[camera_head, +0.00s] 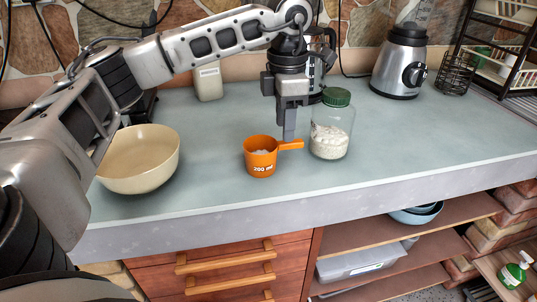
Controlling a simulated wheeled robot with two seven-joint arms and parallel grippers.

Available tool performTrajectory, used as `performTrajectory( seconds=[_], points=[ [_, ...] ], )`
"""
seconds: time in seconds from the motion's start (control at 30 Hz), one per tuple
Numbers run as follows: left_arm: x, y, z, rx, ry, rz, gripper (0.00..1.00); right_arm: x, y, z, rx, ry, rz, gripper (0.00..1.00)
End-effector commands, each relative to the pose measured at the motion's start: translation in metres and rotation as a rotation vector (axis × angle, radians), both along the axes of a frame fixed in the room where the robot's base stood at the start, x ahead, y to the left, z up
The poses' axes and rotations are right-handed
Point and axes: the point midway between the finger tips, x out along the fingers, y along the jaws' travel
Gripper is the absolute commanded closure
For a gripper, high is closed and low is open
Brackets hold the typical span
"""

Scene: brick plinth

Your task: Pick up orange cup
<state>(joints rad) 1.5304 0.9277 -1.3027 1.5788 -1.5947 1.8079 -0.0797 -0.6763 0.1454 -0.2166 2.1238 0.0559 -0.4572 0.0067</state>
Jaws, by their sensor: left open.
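The orange cup (261,160) stands upright on the grey counter, near its front edge. It is marked "200 ml", has white contents and its handle points right. My left arm reaches in from the left, and my left gripper (289,135) points down just behind the handle, open. The fingers overlap in this view, and I cannot tell whether they touch the handle. My right gripper is not in view.
A green-lidded jar (331,128) of white powder stands close right of the handle. A cream bowl (140,160) is at left. A blender (399,65) and a black wire rack (497,45) stand at back right. Bare counter (440,130) lies to the right.

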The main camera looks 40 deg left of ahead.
Motion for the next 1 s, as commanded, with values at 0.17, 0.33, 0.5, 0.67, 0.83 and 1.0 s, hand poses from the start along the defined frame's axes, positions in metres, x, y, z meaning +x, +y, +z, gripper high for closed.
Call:
performTrajectory(
  seconds=[0.17, 0.33, 0.5, 0.67, 0.83, 1.0],
  points=[
    [0.000, 0.000, -0.011, 0.000, 0.000, 0.000, 0.58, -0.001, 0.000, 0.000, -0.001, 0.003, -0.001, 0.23],
    [0.000, 0.005, -0.033, -0.001, 0.003, 0.000, 0.58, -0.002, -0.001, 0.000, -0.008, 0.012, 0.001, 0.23],
    [0.000, 0.006, -0.056, -0.001, 0.002, -0.001, 0.58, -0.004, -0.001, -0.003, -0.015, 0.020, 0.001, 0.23],
    [0.001, 0.005, -0.062, -0.002, -0.001, -0.001, 0.58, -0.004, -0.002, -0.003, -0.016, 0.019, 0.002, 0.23],
    [0.001, 0.005, -0.062, -0.001, 0.000, -0.001, 0.64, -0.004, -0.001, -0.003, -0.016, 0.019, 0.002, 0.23],
    [0.001, 0.005, -0.061, -0.001, 0.000, 0.000, 1.00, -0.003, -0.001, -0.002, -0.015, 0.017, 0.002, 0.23]
  ],
)
